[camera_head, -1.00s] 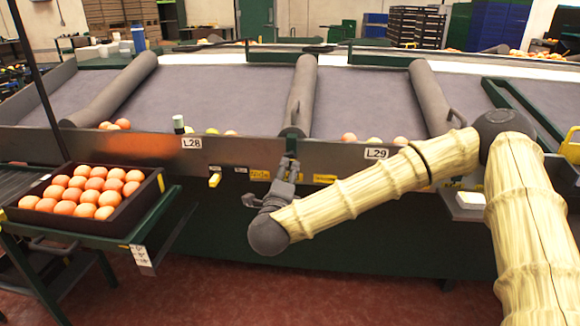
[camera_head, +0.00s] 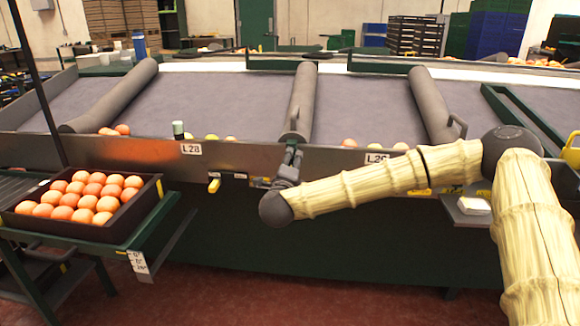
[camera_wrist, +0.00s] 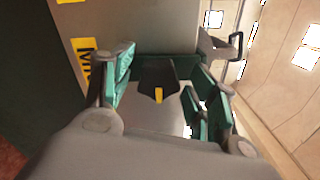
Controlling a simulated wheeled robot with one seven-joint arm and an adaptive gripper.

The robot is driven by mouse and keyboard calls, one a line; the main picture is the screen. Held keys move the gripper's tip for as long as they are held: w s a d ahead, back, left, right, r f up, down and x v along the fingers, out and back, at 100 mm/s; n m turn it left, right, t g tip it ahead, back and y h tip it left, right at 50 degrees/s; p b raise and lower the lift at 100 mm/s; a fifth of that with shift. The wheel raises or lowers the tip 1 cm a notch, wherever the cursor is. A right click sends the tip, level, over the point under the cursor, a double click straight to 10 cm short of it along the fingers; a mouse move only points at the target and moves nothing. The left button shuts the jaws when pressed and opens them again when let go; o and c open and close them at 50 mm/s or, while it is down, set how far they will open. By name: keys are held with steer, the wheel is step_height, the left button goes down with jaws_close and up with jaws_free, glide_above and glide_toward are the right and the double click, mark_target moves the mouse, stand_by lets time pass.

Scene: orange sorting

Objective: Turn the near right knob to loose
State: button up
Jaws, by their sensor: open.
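A dark knob (camera_wrist: 158,78) with a yellow pointer mark shows in the wrist view, between the fingers of my gripper (camera_wrist: 163,85). The green-padded fingers are spread on either side of it, with a visible gap; I cannot tell whether either one touches it. In the head view my gripper (camera_head: 291,156) is at the front panel of the conveyor, below the end of the middle roller (camera_head: 300,100). There the knob is hidden behind my gripper and wrist.
A yellow part (camera_head: 214,186) sticks out of the front panel to the left. A black crate (camera_head: 125,222) of oranges stands on a green stand at left. A white object (camera_head: 473,206) rests on a small shelf at right. A grey handle (camera_wrist: 222,47) shows beside the fingers.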

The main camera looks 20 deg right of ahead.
steer(key=c, duration=1.1)
